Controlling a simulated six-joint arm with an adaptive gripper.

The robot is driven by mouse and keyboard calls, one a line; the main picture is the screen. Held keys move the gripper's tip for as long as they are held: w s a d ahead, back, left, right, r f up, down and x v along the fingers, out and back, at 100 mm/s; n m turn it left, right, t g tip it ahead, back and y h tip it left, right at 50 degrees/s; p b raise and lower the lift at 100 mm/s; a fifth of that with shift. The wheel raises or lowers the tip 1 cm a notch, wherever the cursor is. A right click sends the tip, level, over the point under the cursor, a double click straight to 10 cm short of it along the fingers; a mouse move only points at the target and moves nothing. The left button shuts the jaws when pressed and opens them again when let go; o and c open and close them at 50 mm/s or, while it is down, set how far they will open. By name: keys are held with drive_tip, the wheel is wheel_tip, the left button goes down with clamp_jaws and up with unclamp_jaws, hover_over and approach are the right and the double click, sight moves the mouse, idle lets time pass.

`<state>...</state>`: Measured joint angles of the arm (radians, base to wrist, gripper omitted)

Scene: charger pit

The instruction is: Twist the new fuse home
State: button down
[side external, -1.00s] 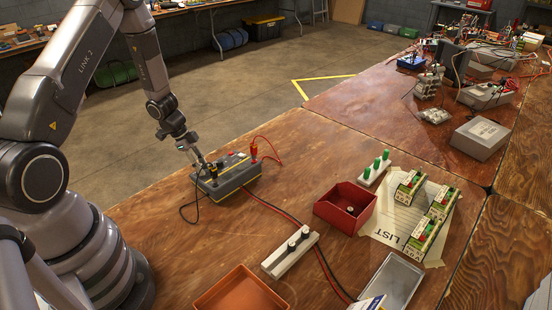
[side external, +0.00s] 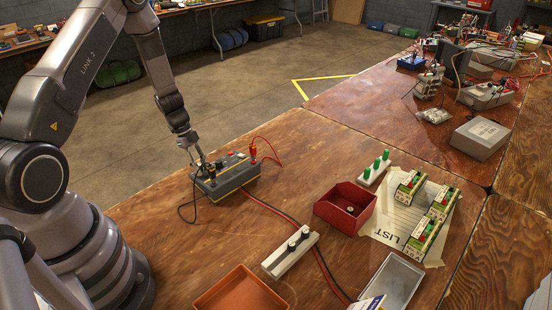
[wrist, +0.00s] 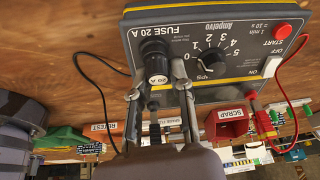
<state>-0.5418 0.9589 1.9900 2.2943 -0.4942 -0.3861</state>
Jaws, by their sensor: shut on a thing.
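The grey tester box (side external: 228,175) with yellow trim sits on the wooden bench; its panel (wrist: 215,50) reads FUSE 20 A in the wrist view. In the side external view my gripper (side external: 200,160) reaches down to the box's left end. The fuse's lower seat is hidden, so I cannot tell how deep it sits.
A red scrap bin (side external: 345,205), an orange tray (side external: 240,292) and a metal tray (side external: 392,281) stand nearby. Black and red leads run from the box across the bench.

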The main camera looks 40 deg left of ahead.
sight(201, 166)
drive_tip(key=c, duration=0.9)
unclamp_jaws()
drive_tip(key=shift+r, duration=3.05)
